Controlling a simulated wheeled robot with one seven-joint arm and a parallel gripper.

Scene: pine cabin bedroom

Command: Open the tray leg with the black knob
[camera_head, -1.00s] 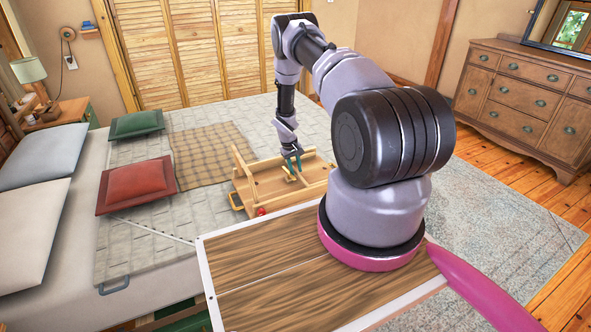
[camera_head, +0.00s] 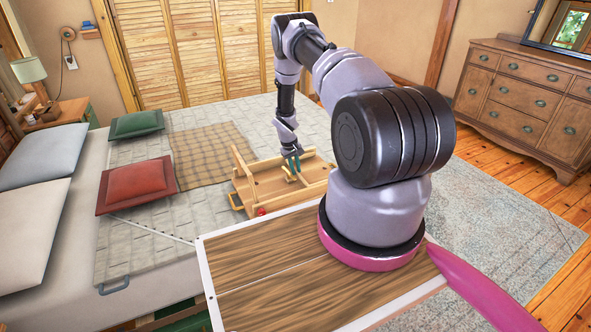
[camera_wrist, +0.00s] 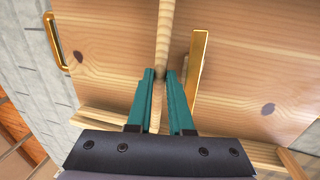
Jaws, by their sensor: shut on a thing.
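The wooden tray (camera_head: 312,177) lies on the bed with its underside up. A raised side board (camera_head: 242,178) stands along its left side, and a red knob (camera_head: 262,212) shows at its near corner. In the wrist view, a pale wooden bar (camera_wrist: 163,30) runs over the tray's underside (camera_wrist: 225,75); it seems to be part of a tray leg. My gripper (camera_head: 291,163) is over the middle of the tray, and its teal fingers (camera_wrist: 161,72) are shut on this bar, one on each side. A small dark patch shows between the fingertips; I cannot tell whether it is the black knob.
A brass handle (camera_wrist: 56,40) is on the tray's edge, and a flat brass strip (camera_wrist: 199,70) stands close right of my fingers. A red cushion (camera_head: 137,183), a green cushion (camera_head: 136,124) and a plaid blanket (camera_head: 207,153) lie left of the tray. The quilt between is clear.

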